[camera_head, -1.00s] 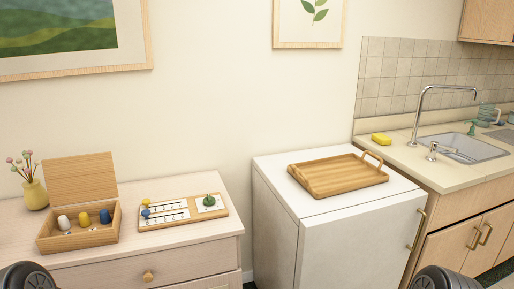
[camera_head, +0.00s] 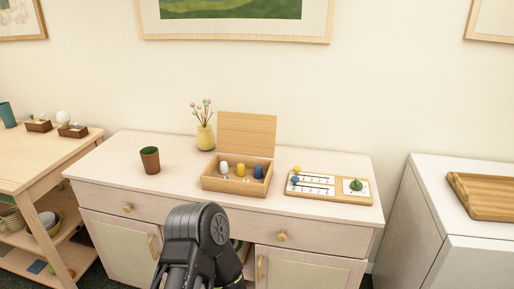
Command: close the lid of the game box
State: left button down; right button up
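The game box (camera_head: 236,187) is a wooden box on top of the pale dresser. Its lid (camera_head: 247,134) stands open, upright at the back edge. White, yellow and blue pieces sit inside it. A dark part of my own arm shows at the bottom centre, in front of the dresser and below the box, apart from it. Neither gripper's fingertips can be made out in the head view.
A game board (camera_head: 328,192) with pegs lies right of the box. A yellow vase (camera_head: 206,137) with flowers stands behind its left side. A brown cup (camera_head: 150,160) stands to the left. A white cabinet (camera_head: 424,210) with a wooden tray (camera_head: 488,198) is at right.

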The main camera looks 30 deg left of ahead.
aim_at(240, 133)
jog(key=j+u, duration=0.2)
jog(key=u, duration=0.75)
jog(key=i+j+u, duration=0.65)
jog(key=i+u, duration=0.2)
jog(key=i, duration=0.15)
